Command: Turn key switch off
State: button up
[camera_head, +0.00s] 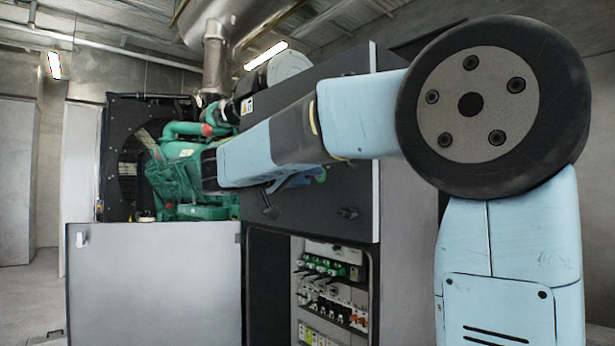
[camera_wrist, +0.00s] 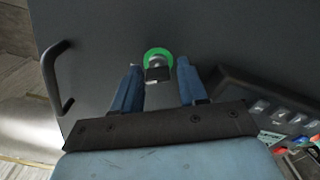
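The key switch (camera_wrist: 158,56) shows in the wrist view as a bright green ring with a grey centre and a dark key or knob, on a dark panel (camera_wrist: 195,25). My gripper (camera_wrist: 158,65) is open. Its two blue fingers stand either side of the switch, with visible gaps to the knob; the left finger looks closer. How far the fingertips are from the panel is hard to tell. In the head view my arm crosses in front of the dark cabinet (camera_head: 345,215) and covers most of the gripper area; the switch cannot be made out surely there.
In the wrist view a black handle (camera_wrist: 53,80) is at left, and a control module with coloured buttons (camera_wrist: 285,118) is at right. In the head view an open lower bay shows breakers (camera_head: 330,290); a green engine (camera_head: 180,180) stands behind a grey panel (camera_head: 150,285).

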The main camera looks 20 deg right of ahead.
grip_shut()
dwell(0.3)
jog(key=n, duration=1.2)
jog(key=shift+f, duration=0.15)
dwell(0.5)
grip_release()
jog(key=shift+w, duration=0.1)
jog(key=shift+o, duration=1.4)
